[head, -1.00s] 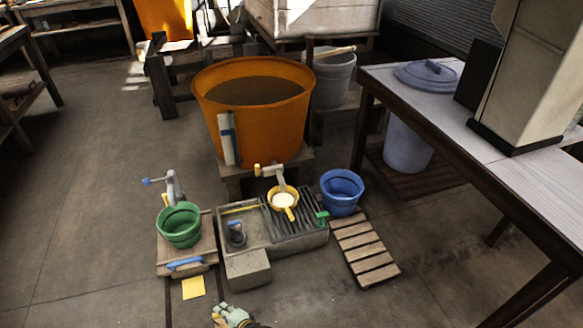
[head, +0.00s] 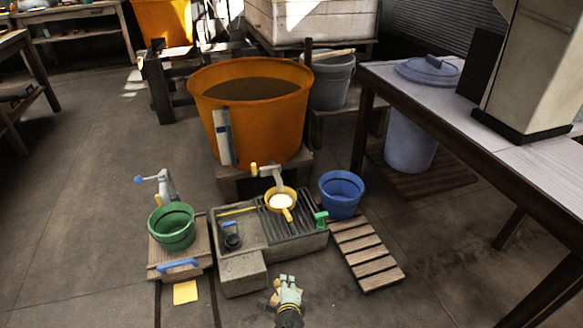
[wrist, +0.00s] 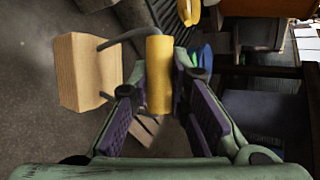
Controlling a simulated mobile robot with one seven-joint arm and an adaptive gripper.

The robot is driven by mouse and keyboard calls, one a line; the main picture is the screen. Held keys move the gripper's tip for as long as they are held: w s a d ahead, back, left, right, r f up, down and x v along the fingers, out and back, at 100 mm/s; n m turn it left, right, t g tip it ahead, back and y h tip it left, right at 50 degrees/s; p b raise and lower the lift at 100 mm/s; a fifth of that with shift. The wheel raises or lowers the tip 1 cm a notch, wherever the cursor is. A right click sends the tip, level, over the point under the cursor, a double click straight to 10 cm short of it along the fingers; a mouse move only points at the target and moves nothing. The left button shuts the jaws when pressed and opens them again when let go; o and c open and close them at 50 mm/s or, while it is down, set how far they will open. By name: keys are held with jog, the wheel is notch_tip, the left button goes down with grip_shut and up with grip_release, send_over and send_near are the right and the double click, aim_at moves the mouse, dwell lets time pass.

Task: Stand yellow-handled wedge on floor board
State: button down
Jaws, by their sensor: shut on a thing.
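My gripper (head: 289,290) is low at the bottom middle of the head view, in front of the stone sink. In the wrist view my gripper (wrist: 162,95) is shut on the yellow handle of the wedge (wrist: 159,76). The wedge's pale wooden block (wrist: 84,72) sticks out to the left, joined to the handle by grey rods. In the head view only a small tan part of it shows beside the fingers. A slatted wooden board (head: 367,252) lies on the floor to the right of my gripper, with bare slats.
The stone sink (head: 240,272) holds a grate with a yellow ladle (head: 281,201). A blue bucket (head: 341,194) stands behind the slatted board. A green bucket (head: 171,227) is on a wooden stand at left. A table (head: 500,130) stands at right. Front floor is clear.

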jog(key=shift+d+r+m+h, duration=0.4)
jog(key=shift+d+r, duration=0.4)
jog(key=shift+r, duration=0.1)
